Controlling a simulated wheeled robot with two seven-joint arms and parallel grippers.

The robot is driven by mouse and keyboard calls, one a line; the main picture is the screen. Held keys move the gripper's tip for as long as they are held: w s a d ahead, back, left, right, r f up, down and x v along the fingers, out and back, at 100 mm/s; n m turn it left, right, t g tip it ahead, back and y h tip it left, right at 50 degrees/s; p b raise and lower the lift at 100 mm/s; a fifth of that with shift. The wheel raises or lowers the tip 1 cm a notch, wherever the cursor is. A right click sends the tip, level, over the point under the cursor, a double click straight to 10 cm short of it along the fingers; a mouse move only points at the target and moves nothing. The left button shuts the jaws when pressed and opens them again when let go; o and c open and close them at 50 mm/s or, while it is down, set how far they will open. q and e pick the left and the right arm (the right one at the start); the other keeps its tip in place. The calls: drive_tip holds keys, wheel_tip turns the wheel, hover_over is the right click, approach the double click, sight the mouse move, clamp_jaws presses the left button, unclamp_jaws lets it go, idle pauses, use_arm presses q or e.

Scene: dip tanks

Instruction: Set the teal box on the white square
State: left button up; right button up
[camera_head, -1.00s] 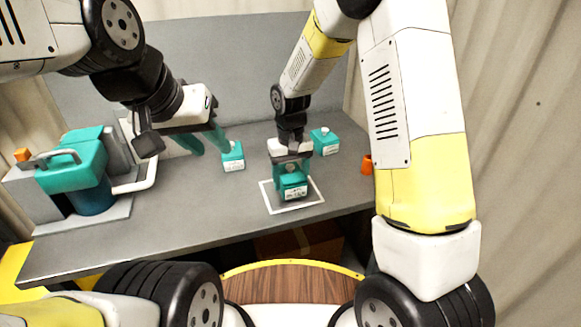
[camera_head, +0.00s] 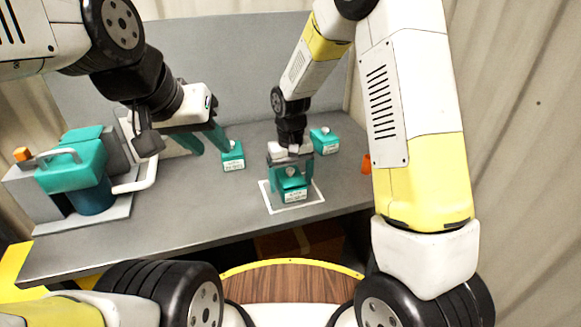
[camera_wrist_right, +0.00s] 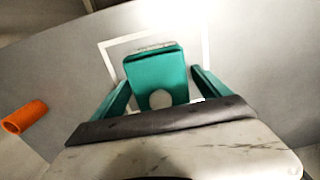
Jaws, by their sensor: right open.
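A teal box (camera_head: 293,186) with a white label and a round white cap stands inside the white square (camera_head: 266,201), an outline on the grey bench. My right gripper (camera_head: 291,172) is over this box, open, with one finger on each side. In the right wrist view the box (camera_wrist_right: 158,78) lies between the two spread teal fingers (camera_wrist_right: 160,88), with gaps on both sides. My left gripper (camera_head: 206,143) is open, its fingers apart, beside a second teal box (camera_head: 232,158). I cannot tell whether it touches that box.
A third teal box (camera_head: 324,141) stands behind and right of the square. An orange cylinder (camera_head: 366,164) is at the right, also in the right wrist view (camera_wrist_right: 25,117). A teal-and-grey machine (camera_head: 75,165) fills the bench's left end. The bench front (camera_head: 190,215) is clear.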

wheel_tip(320, 180, up, 12)
drive_tip(key=shift+f, duration=0.25)
drive_tip(key=s+d+r+m+t+y, duration=0.1)
drive_tip(key=s+d+r+t+y, duration=0.1)
drive_tip(key=s+d+r, duration=0.7)
drive_tip(key=s+d+r+m+t, duration=0.2)
drive_tip(key=s+d+r+t, duration=0.2)
drive_tip(key=s, duration=0.6)
drive_tip(key=shift+s+d+r, duration=0.25)
drive_tip(key=shift+s+d, duration=0.1)
drive_tip(key=shift+d, duration=0.25)
